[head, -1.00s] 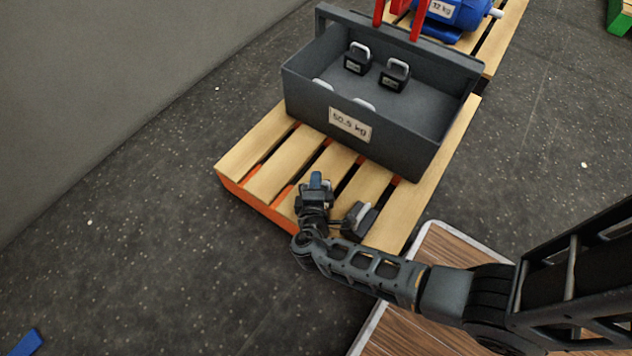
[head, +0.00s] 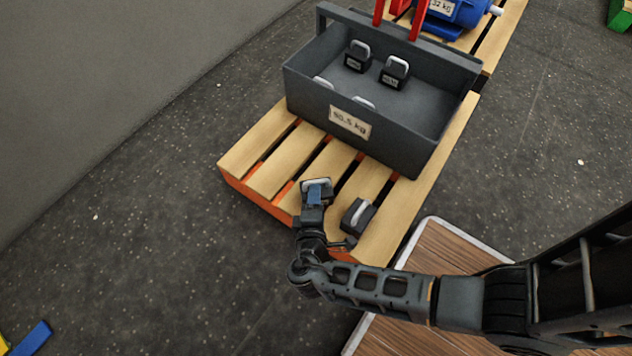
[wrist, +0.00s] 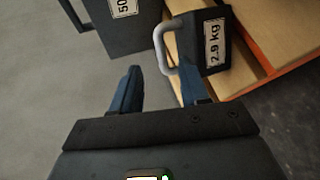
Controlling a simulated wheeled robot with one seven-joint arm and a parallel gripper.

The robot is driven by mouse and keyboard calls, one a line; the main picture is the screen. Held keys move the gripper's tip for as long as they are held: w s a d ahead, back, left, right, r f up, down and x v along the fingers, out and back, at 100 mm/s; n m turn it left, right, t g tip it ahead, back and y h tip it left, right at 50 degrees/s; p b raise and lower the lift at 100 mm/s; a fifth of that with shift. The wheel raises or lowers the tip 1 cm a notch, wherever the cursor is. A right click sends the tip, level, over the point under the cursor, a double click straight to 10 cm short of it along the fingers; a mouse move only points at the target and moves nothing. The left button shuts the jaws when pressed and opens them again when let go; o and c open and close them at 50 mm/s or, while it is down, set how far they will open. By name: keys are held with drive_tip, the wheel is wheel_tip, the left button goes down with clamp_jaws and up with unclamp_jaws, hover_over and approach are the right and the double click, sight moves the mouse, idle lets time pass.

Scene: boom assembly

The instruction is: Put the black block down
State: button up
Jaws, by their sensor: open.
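A black block (head: 324,184) with a pale handle is on the front slats of the pallet. It also shows in the wrist view (wrist: 214,50), tilted in the picture, with a "2.9 kg" label. My gripper (head: 318,194) is right at this block, its blue fingers open. In the wrist view my gripper (wrist: 157,75) has its fingers spread; the right finger overlaps the handle loop and the left one stands clear of it. Whether the right finger touches the handle, I cannot tell. A second black block (head: 358,217) with a pale handle lies on the pallet to the right.
A grey open box (head: 400,150) labelled "50.5 kg" stands behind on the pallet (head: 262,172), with several similar blocks inside. A blue motor (head: 455,14) and red uprights are beyond. A wood-topped platform (head: 440,255) is at right. Floor at left is mostly clear.

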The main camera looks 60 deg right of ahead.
drive_tip(key=v, duration=0.4)
drive_tip(key=shift+s+a+r+p, duration=0.15)
drive_tip(key=shift+a+p, duration=0.1)
drive_tip(key=shift+p, duration=0.15)
drive_tip(key=s+a+m+y, duration=0.2)
drive_tip(key=s+a+y, duration=0.2)
drive_tip(key=s+y, duration=0.8)
drive_tip(key=s+r+m+t, duration=0.1)
drive_tip(key=s+r+t, duration=0.1)
drive_tip(key=r, duration=0.8)
drive_tip(key=s+r+m+t, duration=0.2)
drive_tip(key=r+t, duration=0.1)
drive_tip(key=r, duration=0.8)
drive_tip(key=s+r+m+t, duration=0.2)
drive_tip(key=r, duration=0.9)
drive_tip(key=shift+s+r+t, duration=0.25)
drive_tip(key=shift+s+t, duration=0.05)
drive_tip(key=shift+a+r, duration=0.1)
